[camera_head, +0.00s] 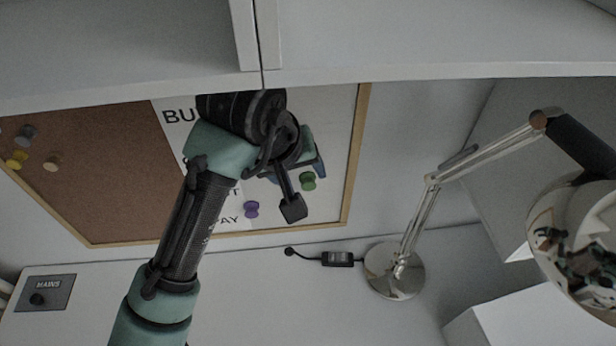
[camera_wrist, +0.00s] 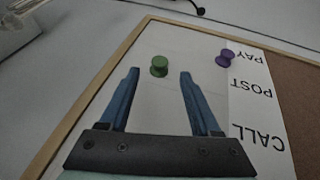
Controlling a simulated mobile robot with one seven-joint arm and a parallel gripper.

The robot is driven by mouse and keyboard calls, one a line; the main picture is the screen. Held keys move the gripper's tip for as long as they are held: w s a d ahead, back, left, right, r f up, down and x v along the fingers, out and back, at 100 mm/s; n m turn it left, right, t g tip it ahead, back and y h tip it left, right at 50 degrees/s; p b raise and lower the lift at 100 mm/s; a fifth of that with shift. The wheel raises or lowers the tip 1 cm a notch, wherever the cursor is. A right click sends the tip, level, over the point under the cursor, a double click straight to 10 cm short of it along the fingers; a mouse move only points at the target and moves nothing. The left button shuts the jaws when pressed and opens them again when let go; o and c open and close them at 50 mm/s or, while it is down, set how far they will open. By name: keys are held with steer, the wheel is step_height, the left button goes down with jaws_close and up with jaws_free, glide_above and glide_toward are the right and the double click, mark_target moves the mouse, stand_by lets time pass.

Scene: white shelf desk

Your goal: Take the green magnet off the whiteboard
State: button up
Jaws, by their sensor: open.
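The green magnet (camera_head: 308,181) sits on the whiteboard (camera_head: 330,130), near its right side in the head view. In the wrist view the green magnet (camera_wrist: 159,66) lies just beyond and between the two blue fingertips, apart from both. My gripper (camera_wrist: 158,72) is open and empty, its fingers pointing toward the magnet. In the head view my gripper (camera_head: 304,190) is in front of the board, partly hidden by my arm. A purple magnet (camera_head: 251,209) is on the board to the left of the green one; it also shows in the wrist view (camera_wrist: 225,59).
A silver desk lamp (camera_head: 395,272) stands to the right, its shiny shade (camera_head: 575,240) near the right edge. A corkboard (camera_head: 90,170) with several pins adjoins the whiteboard. White cabinets (camera_head: 430,40) overhang above. A small black adapter (camera_head: 338,258) lies below the board.

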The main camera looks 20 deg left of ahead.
mark_target(307, 183)
steer(key=x, duration=0.5)
jaws_close()
